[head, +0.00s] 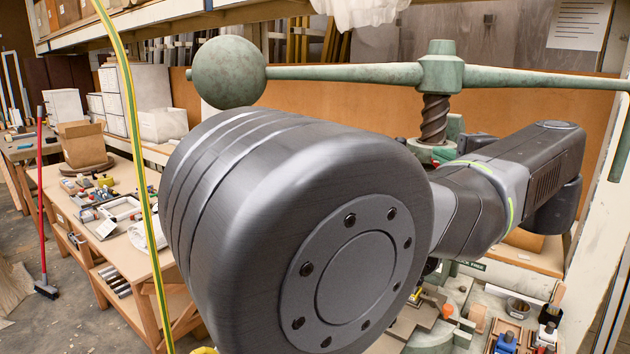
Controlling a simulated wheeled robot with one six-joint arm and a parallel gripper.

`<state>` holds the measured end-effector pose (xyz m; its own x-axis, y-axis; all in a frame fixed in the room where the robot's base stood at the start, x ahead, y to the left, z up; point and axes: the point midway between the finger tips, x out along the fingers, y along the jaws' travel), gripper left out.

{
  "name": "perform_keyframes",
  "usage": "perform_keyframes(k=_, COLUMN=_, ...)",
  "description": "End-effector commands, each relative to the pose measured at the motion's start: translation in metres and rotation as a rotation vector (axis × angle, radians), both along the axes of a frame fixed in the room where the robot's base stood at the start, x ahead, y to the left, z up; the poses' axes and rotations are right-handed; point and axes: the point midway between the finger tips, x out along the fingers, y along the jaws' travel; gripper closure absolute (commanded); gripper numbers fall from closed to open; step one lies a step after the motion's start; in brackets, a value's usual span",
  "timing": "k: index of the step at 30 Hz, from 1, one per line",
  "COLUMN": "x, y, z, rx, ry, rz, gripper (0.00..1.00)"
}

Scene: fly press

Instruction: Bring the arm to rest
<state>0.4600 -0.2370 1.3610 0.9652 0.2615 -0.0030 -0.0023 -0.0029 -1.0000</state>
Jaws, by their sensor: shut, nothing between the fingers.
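My own arm fills the middle of the head view. A large dark grey joint is close to the camera, and a link runs from it to the right and back to an elbow at the right. My gripper cannot be seen; the large joint hides much of what lies behind it. The green fly press stands behind the arm, with its screw (434,120), its long handle bar (345,73) and a ball weight (228,72) at the bar's left end. The press's lower part is mostly hidden by my arm.
A wooden workbench (118,255) with tools and small parts stands at the left. A yellow-green strip (135,130) hangs in front of it. A red-handled broom (41,200) stands on the floor. Small items and a brush (556,300) lie on the surface at the lower right.

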Motion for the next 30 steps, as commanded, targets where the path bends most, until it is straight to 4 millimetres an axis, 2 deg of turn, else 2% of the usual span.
perform_keyframes(k=1, x=-0.005, y=-0.009, z=-0.005, rx=0.000, ry=0.000, rz=-0.004, gripper=1.00)
perform_keyframes(k=6, x=-0.021, y=-0.030, z=-0.004, rx=-0.002, ry=-0.001, rz=-0.004, gripper=1.00)
perform_keyframes(k=18, x=-0.074, y=-0.042, z=-0.003, rx=-0.001, ry=-0.001, rz=-0.003, gripper=1.00)
perform_keyframes(k=24, x=-0.088, y=-0.046, z=-0.002, rx=0.000, ry=0.000, rz=-0.001, gripper=1.00)
perform_keyframes(k=30, x=-0.091, y=-0.046, z=-0.002, rx=0.000, ry=0.000, rz=0.001, gripper=1.00)
